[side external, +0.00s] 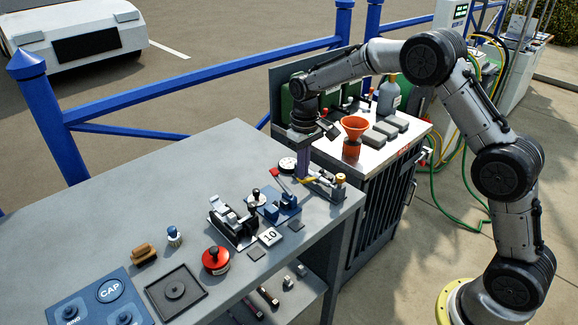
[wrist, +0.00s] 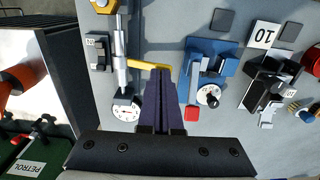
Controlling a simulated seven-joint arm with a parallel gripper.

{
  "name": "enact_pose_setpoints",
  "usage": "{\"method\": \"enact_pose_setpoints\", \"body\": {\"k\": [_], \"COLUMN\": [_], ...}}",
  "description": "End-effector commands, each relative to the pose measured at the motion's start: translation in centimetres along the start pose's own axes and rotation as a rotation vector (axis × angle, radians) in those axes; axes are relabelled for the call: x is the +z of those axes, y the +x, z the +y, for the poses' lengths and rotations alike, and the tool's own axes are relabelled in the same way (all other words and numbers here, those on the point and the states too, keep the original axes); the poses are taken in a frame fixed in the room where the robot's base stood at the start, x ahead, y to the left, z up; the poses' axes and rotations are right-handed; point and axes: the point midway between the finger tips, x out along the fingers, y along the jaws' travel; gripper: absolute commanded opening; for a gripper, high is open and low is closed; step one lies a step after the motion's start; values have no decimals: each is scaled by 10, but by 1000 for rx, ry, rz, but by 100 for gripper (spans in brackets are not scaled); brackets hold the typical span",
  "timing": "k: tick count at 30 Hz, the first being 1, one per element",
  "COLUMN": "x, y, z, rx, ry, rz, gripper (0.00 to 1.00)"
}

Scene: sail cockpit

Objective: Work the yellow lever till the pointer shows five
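The yellow lever (wrist: 146,65) reaches sideways from a silver cylinder (wrist: 121,45) on the bench in the wrist view; it also shows in the side view (side external: 306,181). A round white dial (wrist: 127,112) sits at the end of that cylinder, and also shows in the side view (side external: 287,164). Its pointer and numbers are too small to read. My gripper (wrist: 160,74) points down, its dark fingers together, with the tips at the lever's outer end. In the side view my gripper (side external: 304,176) is low over the lever. I cannot tell whether they touch; no lever shows between the fingers.
A blue device (wrist: 212,60) with a second small dial and a red tab (wrist: 192,113) stands beside my fingers. A black and silver clamp (side external: 232,222) and a card marked 10 (side external: 270,236) are nearby. An orange funnel (side external: 354,126) stands on the neighbouring cabinet.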

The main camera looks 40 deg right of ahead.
Motion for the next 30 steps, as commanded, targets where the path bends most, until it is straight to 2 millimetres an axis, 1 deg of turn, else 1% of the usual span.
{"method": "enact_pose_setpoints", "body": {"k": [18, 22, 30], "x": [0, 0, 0], "y": [22, 19, 2], "z": [0, 1, 0], "rx": [0, 1, 0], "ry": [0, 0, 0], "rz": [-2, -1, 0], "gripper": [0, 0, 0]}}
